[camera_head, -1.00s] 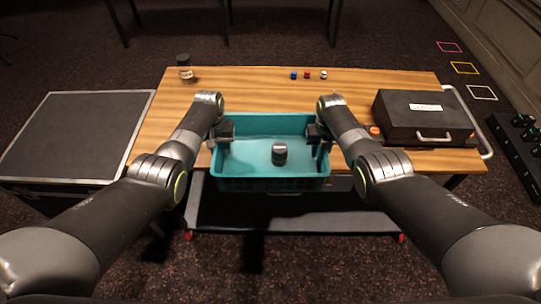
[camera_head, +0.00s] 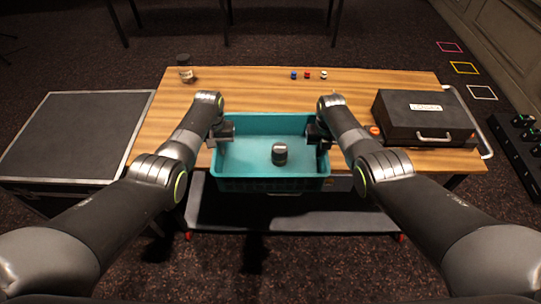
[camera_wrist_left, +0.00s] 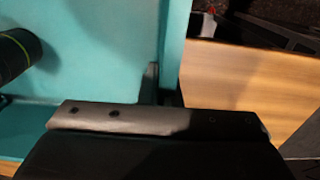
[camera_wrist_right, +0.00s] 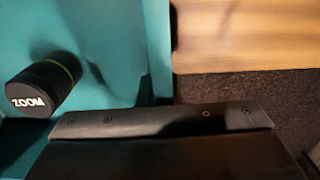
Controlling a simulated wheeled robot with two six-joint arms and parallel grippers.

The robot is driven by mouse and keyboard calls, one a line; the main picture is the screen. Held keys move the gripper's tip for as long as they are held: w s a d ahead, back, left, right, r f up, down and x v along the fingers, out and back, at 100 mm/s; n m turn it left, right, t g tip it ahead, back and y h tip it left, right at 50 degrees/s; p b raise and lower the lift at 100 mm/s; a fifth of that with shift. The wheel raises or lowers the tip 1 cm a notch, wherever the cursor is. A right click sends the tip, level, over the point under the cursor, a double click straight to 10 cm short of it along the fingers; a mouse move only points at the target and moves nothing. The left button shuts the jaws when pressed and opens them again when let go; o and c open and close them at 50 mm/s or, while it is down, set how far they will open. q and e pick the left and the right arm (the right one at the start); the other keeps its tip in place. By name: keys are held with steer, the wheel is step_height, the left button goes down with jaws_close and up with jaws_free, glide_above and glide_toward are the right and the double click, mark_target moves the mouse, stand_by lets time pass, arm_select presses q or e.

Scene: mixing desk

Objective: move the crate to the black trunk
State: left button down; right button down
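The teal crate (camera_head: 232,184) is at the front middle of the wooden table, its front reaching past the table edge. I cannot tell whether it rests on the table or hangs just above it. A dark cylinder (camera_head: 279,154) marked ZOOM in the right wrist view (camera_wrist_right: 42,88) stands in it. My left gripper (camera_head: 224,131) appears shut on the crate's left wall. My right gripper (camera_head: 317,132) appears shut on the right wall. In both wrist views a finger shows inside the wall; the outer fingers are mostly hidden. The black trunk (camera_head: 72,135), flat-topped with silver edges, stands left of the table.
The wooden table (camera_head: 250,92) holds a dark jar (camera_head: 185,72) at back left, several small coloured items at the back and a black case (camera_head: 424,117) on the right. A lower shelf (camera_head: 300,221) extends below the crate. The trunk's top is bare.

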arm_select(q)
steer(key=shift+r, duration=0.2)
arm_select(e)
steer(key=shift+r, duration=0.2)
